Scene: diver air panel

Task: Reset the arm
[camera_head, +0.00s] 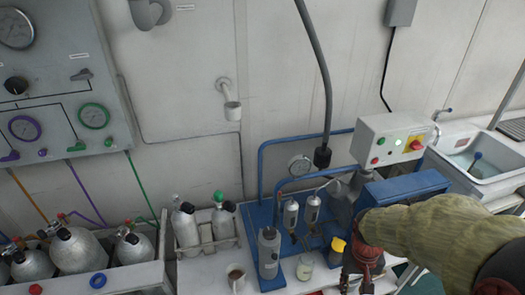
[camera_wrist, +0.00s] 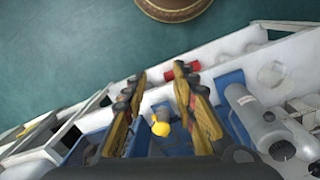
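My arm, in a green fabric sleeve, reaches in from the right edge in the head view, over the right part of the blue compressor unit (camera_head: 262,216). In the wrist view, my gripper (camera_wrist: 159,74) has its two yellow-and-black fingers spread apart, with nothing held between them. Behind and below the gap between the fingers show a small yellow part (camera_wrist: 160,128) and blue surfaces. In the head view, the fingers are hard to make out at the end of the sleeve.
A gauge panel (camera_head: 60,75) hangs at the left above several grey cylinders. A rack with two bottles (camera_head: 186,226), a mug (camera_head: 236,276) and a clear cup (camera_head: 305,266) stand left of my arm. A control box (camera_head: 393,140) and a sink (camera_head: 478,160) are at the right.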

